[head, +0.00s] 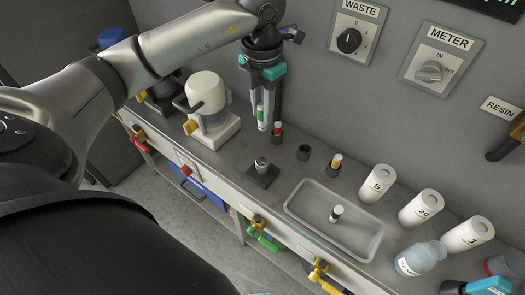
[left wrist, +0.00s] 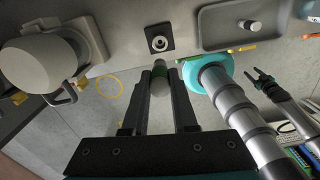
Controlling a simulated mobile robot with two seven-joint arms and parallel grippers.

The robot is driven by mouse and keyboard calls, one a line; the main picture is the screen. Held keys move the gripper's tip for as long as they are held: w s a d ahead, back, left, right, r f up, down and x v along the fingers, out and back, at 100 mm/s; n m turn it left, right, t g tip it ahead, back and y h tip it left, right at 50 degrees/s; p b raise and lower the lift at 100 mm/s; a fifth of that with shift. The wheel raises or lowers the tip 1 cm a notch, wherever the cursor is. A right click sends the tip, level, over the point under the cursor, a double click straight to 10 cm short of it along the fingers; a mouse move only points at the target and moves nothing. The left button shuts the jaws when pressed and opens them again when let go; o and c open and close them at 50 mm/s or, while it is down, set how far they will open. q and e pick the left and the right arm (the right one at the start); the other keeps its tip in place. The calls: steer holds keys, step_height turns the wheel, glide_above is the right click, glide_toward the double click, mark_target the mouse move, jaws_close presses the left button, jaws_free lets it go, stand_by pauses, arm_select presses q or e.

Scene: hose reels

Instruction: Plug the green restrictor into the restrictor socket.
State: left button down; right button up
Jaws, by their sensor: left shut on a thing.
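My left gripper (head: 263,120) is shut on the green restrictor (head: 261,117), a pale cylinder with a green band, held upright above the bench. In the left wrist view the restrictor (left wrist: 160,80) sits between the two dark fingers. The dark square block with a round grey fitting, which looks like the restrictor socket (head: 262,171), stands on the bench below and nearer the front edge. It also shows in the left wrist view (left wrist: 158,42), apart from the restrictor. My right gripper (head: 452,287) is at the lower right; in the left wrist view its fingers (left wrist: 256,74) look apart and empty.
A red-banded piece (head: 277,133), an empty dark holder (head: 304,152) and a yellow-topped piece (head: 335,163) stand along the back. A tray (head: 365,243) holds a small white piece (head: 336,213). A white housing (head: 208,98) stands left; several white canisters (head: 378,183) stand right.

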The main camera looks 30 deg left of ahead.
arm_select(q)
steer(key=shift+f+b, duration=0.85)
steer(key=shift+f, duration=6.7)
steer(key=shift+f, duration=0.2)
steer(key=c, duration=0.7)
jaws_free()
steer(key=shift+r, duration=0.15)
steer(key=shift+r, duration=0.25)
step_height(320, 180, up, 12)
steer(key=shift+f+p, duration=0.15)
steer(key=shift+p, duration=0.55)
